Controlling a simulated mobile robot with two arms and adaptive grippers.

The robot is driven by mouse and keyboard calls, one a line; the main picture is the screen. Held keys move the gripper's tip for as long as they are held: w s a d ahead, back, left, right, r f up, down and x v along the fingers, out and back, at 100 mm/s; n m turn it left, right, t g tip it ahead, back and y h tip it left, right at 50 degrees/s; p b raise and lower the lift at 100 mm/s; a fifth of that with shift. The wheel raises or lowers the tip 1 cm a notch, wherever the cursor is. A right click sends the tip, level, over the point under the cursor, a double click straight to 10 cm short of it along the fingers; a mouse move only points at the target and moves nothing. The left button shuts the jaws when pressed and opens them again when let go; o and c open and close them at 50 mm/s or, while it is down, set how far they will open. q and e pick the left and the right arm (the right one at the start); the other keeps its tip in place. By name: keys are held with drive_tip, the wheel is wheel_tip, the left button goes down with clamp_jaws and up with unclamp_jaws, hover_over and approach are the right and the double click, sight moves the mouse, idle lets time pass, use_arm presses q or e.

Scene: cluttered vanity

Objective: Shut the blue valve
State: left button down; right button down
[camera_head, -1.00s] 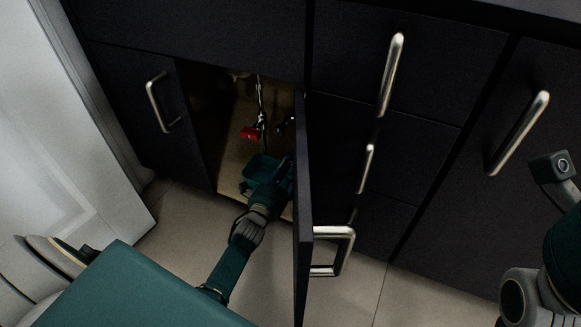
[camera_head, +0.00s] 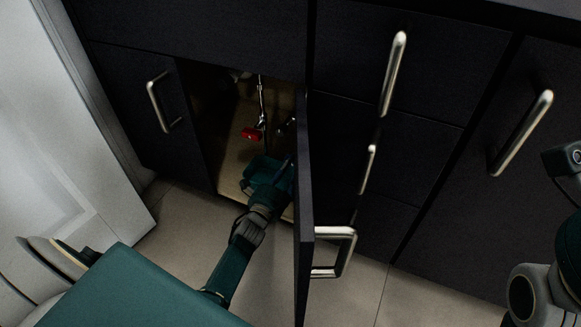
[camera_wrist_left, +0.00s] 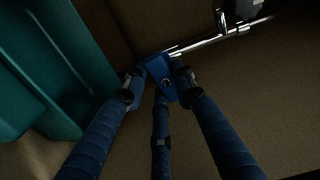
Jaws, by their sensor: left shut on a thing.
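The blue valve handle (camera_wrist_left: 158,70) shows in the left wrist view, at the end of a shiny metal pipe. My left gripper (camera_wrist_left: 157,88) has its dark blue fingers closed around this handle, two at its sides and one below. In the head view my left gripper (camera_head: 283,162) is inside the open cabinet, beside the door. The blue handle cannot be made out there, and the fingertips are dark and partly hidden. Links of my right arm show at the right edge, but its gripper fingers are out of frame.
A red valve handle (camera_head: 252,133) hangs on a metal pipe (camera_head: 262,100) left of my gripper. The open cabinet door (camera_head: 304,220) stands close along the right of my left arm. A teal object (camera_wrist_left: 50,70) is left of the fingers. Closed drawers (camera_head: 415,90) fill the right.

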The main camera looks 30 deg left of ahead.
use_arm(q)
drive_tip(key=c, duration=1.4)
unclamp_jaws()
drive_tip(key=shift+d, duration=0.1)
drive_tip(key=s, duration=1.2)
drive_tip(key=shift+d, duration=0.3)
